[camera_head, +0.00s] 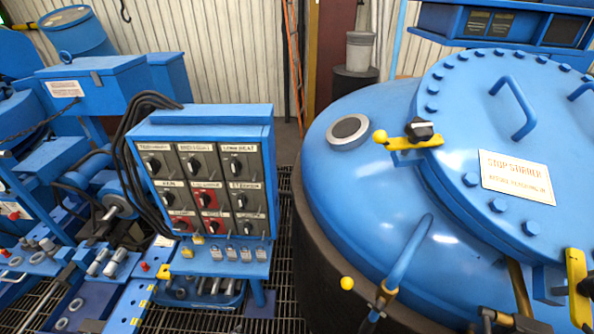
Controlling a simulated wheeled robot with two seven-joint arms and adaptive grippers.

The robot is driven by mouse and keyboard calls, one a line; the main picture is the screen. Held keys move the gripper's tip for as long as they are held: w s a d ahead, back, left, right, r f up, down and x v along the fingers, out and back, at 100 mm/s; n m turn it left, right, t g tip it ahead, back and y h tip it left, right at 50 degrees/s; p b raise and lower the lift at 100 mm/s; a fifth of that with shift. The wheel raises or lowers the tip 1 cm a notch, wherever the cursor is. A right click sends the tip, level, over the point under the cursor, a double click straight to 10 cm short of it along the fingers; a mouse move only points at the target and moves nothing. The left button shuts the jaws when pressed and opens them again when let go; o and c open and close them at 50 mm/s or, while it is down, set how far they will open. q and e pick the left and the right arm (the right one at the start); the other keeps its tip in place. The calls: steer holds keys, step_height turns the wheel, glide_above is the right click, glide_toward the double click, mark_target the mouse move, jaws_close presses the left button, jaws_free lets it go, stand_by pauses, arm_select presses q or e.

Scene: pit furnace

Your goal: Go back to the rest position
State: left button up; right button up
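Neither of my grippers shows in the head view, and I see no arm of mine that I can be sure of. A blue control box (264,150) with several black rotary switches on its sloped front stands left of centre. A large blue round furnace vessel (335,222) fills the right side. Its bolted lid (455,140) has raised handles and a white warning plate (517,176) about the stirrer. The lid lies closed on the vessel.
Yellow-ended levers (410,138) and a yellow knob (347,283) stick out around the vessel. Blue machinery (95,85) crowds the left. A blue barrel (77,32) and an orange ladder (295,65) stand behind. A strip of floor grating (287,225) lies bare between box and vessel.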

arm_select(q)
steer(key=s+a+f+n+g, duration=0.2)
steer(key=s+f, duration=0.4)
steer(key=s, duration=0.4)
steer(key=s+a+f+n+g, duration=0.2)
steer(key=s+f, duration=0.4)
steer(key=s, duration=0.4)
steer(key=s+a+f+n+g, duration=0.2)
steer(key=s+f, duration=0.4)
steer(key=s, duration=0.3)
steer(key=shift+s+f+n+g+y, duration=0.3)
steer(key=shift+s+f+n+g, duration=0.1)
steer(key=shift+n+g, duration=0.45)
